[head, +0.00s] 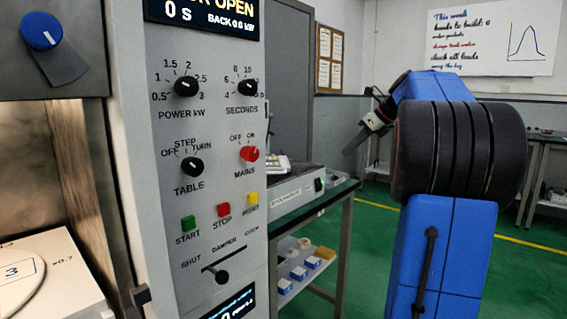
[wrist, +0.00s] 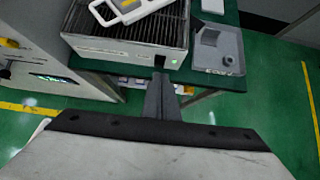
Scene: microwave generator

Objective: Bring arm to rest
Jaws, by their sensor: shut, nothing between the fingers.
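My gripper (head: 370,132) is at the end of my raised blue and black arm, right of the generator's control panel in the head view. It points down and left, apart from the panel. In the wrist view the gripper (wrist: 160,78) has its fingers together with nothing between them. It hangs in front of the bench edge, and I cannot tell the gap to it.
The microwave generator (head: 180,225) stands close on the left with knobs, coloured buttons and a damper lever. A green-topped bench (head: 343,190) holds a white box with a dark ribbed top (wrist: 120,50) and a grey tray (wrist: 217,52). Green floor (head: 530,285) is open on the right.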

